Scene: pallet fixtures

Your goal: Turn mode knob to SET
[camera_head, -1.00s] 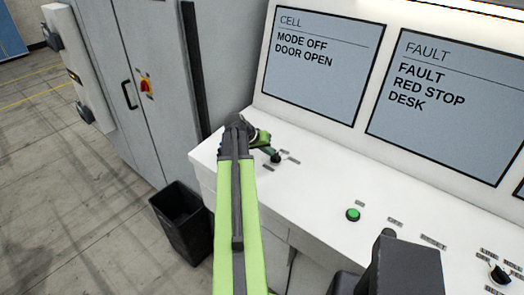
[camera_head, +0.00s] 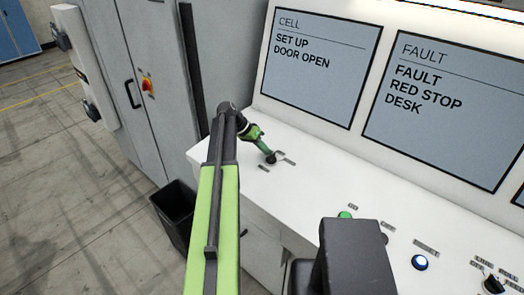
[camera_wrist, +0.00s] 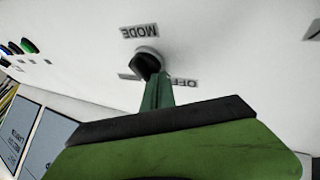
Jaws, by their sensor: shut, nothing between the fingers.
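The mode knob (camera_head: 270,158) is a small black knob on the white desk top, below the left screen. In the wrist view the black knob (camera_wrist: 148,62) sits between a MODE label (camera_wrist: 139,31) and a partly covered OFF label (camera_wrist: 182,83). My gripper (camera_head: 265,149) is shut, and its green fingertips (camera_wrist: 157,92) reach the knob's near side and seem to touch it. Part of the knob is hidden by them. The left screen (camera_head: 315,88) reads CELL, SET UP, DOOR OPEN.
The right screen (camera_head: 440,150) reads FAULT, RED STOP DESK. A green button (camera_head: 345,214), a lit blue button (camera_head: 420,262) and another black knob (camera_head: 493,285) are on the desk to the right. A grey cabinet (camera_head: 135,60) and black bin (camera_head: 172,215) stand left.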

